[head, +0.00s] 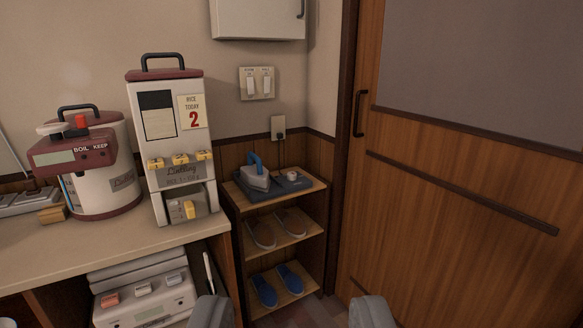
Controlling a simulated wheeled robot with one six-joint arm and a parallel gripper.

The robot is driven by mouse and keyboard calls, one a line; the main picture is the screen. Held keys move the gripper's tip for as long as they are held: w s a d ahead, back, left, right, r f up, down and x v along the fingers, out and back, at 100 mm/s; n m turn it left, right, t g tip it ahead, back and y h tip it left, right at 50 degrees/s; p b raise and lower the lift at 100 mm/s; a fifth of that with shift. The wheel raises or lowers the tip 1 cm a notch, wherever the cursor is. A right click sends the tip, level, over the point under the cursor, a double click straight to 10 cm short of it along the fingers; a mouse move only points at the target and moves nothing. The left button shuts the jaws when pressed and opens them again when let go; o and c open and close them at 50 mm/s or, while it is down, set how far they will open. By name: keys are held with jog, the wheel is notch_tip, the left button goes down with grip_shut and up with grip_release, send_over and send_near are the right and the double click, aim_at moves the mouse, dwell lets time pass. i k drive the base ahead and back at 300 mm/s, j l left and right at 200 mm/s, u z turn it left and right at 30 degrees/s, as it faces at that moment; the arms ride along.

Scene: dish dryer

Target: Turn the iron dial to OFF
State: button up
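The iron (256,175), grey with a blue handle, rests on a dark blue-grey base (266,194) on the top shelf of a small wooden rack. A small round pale dial (293,176) sits on the right part of the base; its setting is too small to read. A cord runs from the iron area up to a wall outlet (278,127). My gripper (290,312) shows at the bottom edge as two grey fingers spread wide apart. It is open and empty, well short of the iron and low in the view.
A counter (110,243) on the left holds a rice dispenser (178,140) and a boiler pot (100,165). The rack (325,225) holds grey and blue slippers below. A wooden sliding door (470,230) closes off the right. Floor shows between counter and door.

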aim_at(292, 176)
jog(key=i+j, duration=0.5)
jog(key=i+l+z, duration=0.1)
jog(key=i, duration=1.35)
